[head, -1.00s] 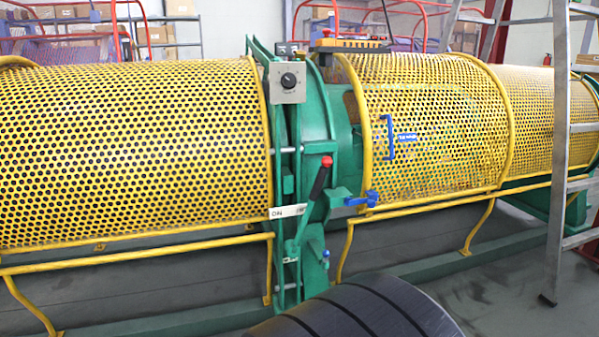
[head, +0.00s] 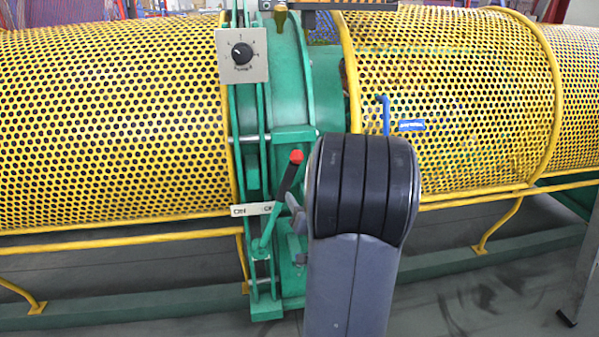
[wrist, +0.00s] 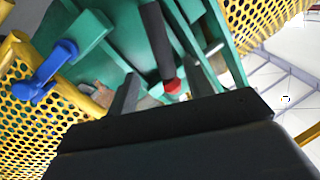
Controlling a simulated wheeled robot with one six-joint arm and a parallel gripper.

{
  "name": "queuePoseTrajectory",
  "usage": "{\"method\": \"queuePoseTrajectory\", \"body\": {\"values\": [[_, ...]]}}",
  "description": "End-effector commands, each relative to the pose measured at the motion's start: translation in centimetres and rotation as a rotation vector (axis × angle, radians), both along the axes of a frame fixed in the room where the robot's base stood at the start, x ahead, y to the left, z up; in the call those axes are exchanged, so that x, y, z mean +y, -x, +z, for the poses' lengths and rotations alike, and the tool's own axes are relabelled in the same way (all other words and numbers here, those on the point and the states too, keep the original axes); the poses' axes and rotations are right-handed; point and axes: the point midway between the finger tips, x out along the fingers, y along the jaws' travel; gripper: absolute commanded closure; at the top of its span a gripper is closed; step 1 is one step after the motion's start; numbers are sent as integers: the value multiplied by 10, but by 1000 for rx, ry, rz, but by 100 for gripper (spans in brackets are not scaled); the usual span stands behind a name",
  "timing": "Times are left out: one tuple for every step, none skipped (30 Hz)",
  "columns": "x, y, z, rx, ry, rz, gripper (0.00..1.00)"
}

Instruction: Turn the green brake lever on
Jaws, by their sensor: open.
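The brake lever (head: 276,206) has a green shank, a black grip and a red tip. In the head view it leans up to the right, crossing a white label plate (head: 240,210) marked "ON" at its left end; the right end's marking is partly covered. My gripper (head: 294,207) is just right of the grip, mostly hidden by my arm. In the wrist view the lever's black grip and red tip (wrist: 158,40) appear between the two spread fingers of my gripper (wrist: 165,82). The gripper is open; I cannot tell whether it touches the lever.
A grey box with a black knob (head: 242,55) sits above the lever on the green frame. Yellow perforated guards (head: 110,120) flank it. A blue handle (head: 385,115) is on the right guard, and a blue latch (wrist: 45,70) shows in the wrist view. A ladder leg stands far right.

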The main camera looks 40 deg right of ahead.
Motion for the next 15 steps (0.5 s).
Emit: {"method": "queuePoseTrajectory", "body": {"values": [[-1,-3,0,-2,1,2,51],[-2,-6,-1,-3,1,3,51],[-4,-11,-1,-3,2,3,51],[-5,-15,-1,-2,2,4,51],[-6,-20,-1,-3,2,5,51],[-8,-27,-2,-2,2,4,51],[-10,-33,-2,-2,2,4,51],[-12,-38,-2,-2,1,3,51],[-15,-46,-2,-2,2,3,51],[-17,-51,-2,-2,1,3,51],[-18,-56,-2,-1,0,4,51],[-21,-63,-2,-3,2,3,51],[-23,-68,-2,-3,1,2,51],[-25,-72,-1,-2,1,1,51],[-26,-78,-2,-2,1,2,51]]}}
